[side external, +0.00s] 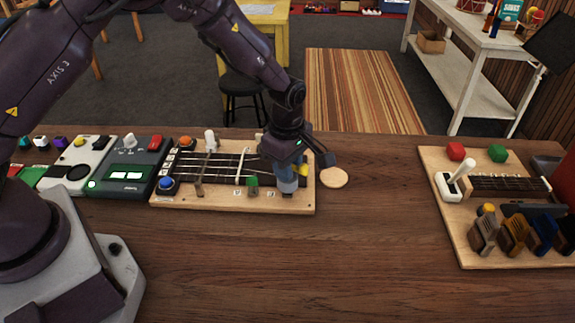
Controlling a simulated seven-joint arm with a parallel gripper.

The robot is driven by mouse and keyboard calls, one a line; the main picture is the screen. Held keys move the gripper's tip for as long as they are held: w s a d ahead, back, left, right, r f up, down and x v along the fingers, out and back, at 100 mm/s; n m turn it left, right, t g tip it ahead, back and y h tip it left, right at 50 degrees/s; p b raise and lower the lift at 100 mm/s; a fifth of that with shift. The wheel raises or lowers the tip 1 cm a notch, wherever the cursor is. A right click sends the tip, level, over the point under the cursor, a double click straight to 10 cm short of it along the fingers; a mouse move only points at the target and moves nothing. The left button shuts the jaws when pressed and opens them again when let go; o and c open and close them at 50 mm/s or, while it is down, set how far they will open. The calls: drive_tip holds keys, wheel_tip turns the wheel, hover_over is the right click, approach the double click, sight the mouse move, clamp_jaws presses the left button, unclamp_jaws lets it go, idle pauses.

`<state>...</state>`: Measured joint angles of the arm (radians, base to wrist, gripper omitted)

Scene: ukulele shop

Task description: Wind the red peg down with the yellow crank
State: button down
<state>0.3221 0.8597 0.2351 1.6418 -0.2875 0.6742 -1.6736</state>
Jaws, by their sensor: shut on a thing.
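My gripper (298,168) is over the right end of a wooden board with strings (228,203). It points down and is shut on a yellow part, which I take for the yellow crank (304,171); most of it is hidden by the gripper. A blue-grey piece (287,181) shows just below and left of it, and I cannot tell whether it is a finger or a separate part. I cannot make out a red peg near the gripper; it may be hidden behind it. A green peg (252,181) stands on the board, left of the gripper.
An orange knob (185,141), a white knob (210,137) and a blue knob (166,183) are toward the board's left end. A tuner box (130,168) stands to the left. A round pale disc (333,178) lies just right. Bare table separates these from another board (455,225).

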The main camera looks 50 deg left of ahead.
drive_tip(key=shift+m, duration=0.7)
drive_tip(key=shift+m, duration=1.5)
drive_tip(key=shift+m, duration=1.4)
drive_tip(key=shift+m, duration=1.5)
